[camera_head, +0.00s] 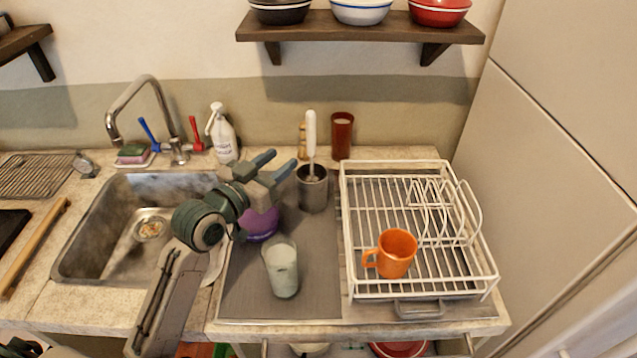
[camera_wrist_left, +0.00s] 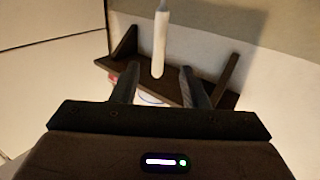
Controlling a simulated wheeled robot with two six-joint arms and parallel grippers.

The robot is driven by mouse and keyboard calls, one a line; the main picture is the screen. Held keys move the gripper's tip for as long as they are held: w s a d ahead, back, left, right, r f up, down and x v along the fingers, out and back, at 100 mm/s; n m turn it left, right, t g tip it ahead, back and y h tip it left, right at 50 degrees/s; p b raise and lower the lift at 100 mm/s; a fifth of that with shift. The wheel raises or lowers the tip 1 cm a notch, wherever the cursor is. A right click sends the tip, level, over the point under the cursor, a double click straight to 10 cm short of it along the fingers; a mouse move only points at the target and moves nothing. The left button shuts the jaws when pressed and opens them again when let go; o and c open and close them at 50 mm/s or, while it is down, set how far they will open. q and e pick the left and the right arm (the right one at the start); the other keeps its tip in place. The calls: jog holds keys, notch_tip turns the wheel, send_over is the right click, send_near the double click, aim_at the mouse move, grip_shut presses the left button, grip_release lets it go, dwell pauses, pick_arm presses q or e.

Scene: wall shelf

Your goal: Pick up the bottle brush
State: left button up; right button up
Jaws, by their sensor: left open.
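The bottle brush (camera_head: 311,135) stands upright with its white handle up, in a grey metal cup (camera_head: 313,193) at the back of the counter. Its lower end is hidden inside the cup. My left gripper (camera_head: 281,160) is open and empty, just left of the brush handle, with its fingers pointing toward it. In the left wrist view the white brush handle (camera_wrist_left: 160,45) shows ahead of the gap between the two open fingers (camera_wrist_left: 158,82), apart from them. My right gripper is not in view.
A brown cup (camera_head: 342,137) and a small wooden item (camera_head: 302,142) flank the brush. A white spray bottle (camera_head: 222,137), purple bowl (camera_head: 262,226) and glass (camera_head: 281,268) are near my left arm. The dish rack (camera_head: 347,226) holds an orange mug (camera_head: 397,253). A shelf (camera_head: 360,27) hangs above.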

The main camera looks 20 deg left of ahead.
aim_at(308, 141)
pick_arm(q)
jog(key=x, duration=0.4)
jog(key=p+x, duration=0.1)
jog(key=x, duration=0.1)
jog(key=shift+f, duration=0.3)
jog(key=p+x, duration=0.2)
jog(key=x, duration=0.3)
jog(key=shift+p, duration=0.3)
jog(key=shift+w+d+f, duration=0.15)
jog(key=shift+w, duration=0.2)
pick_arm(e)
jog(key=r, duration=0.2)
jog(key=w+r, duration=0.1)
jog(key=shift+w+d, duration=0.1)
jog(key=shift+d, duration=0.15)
pick_arm(q)
jog(key=shift+c, duration=0.4)
jog(key=shift+s, duration=0.1)
grip_shut()
